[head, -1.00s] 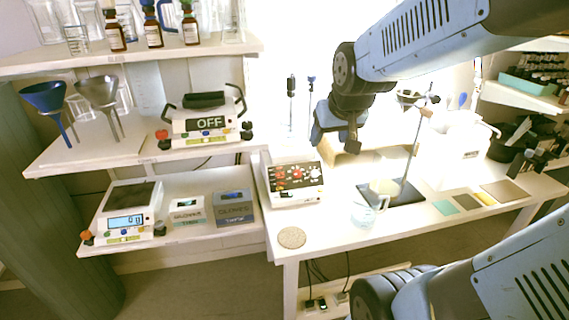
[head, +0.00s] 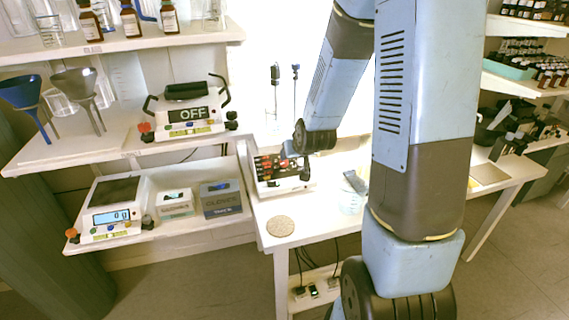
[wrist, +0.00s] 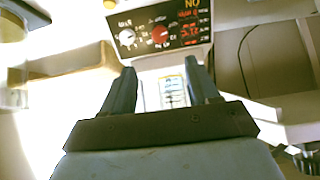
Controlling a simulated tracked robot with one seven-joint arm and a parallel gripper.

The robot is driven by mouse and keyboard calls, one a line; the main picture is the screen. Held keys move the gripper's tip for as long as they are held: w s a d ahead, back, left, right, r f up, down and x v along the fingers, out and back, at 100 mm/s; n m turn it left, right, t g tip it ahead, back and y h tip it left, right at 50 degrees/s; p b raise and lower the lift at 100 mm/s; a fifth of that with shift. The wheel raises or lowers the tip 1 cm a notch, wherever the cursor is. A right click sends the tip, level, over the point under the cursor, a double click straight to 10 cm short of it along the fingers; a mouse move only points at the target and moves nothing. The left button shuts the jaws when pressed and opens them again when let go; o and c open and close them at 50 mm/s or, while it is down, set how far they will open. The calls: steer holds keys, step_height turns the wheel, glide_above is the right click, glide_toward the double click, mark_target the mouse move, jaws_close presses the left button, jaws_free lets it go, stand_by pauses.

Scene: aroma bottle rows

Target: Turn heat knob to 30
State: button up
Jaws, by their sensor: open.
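The white device with a black control panel (head: 268,166) stands on the bench in the head view, partly hidden by my arm. In the wrist view its panel (wrist: 182,14) is at the top, with a white knob (wrist: 127,38), a red knob (wrist: 160,34) and red lit digits. The small knob labels are too blurred to tell which one is heat, and the digits are not clearly readable. My gripper (wrist: 160,68) is open and empty; in the wrist view its fingertips are just below the panel, apart from both knobs.
A round cork-coloured pad (head: 280,226) lies at the bench's front left. A scale (head: 112,205) and a device reading OFF (head: 190,122) are on the left shelves. My arm hides much of the bench's right side.

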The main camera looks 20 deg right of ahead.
mark_target(285, 163)
steer(key=shift+x, duration=7.2)
steer(key=shift+s, duration=0.1)
steer(key=shift+c, duration=0.2)
steer(key=c, duration=0.9)
steer(key=shift+a, duration=0.25)
steer(key=shift+c, duration=0.5)
steer(key=shift+d, duration=0.15)
steer(key=shift+d+m, duration=0.1)
steer(key=shift+m, duration=0.3)
steer(key=m, duration=0.3)
steer(key=shift+m+y, duration=0.3)
steer(key=shift+m, duration=1.5)
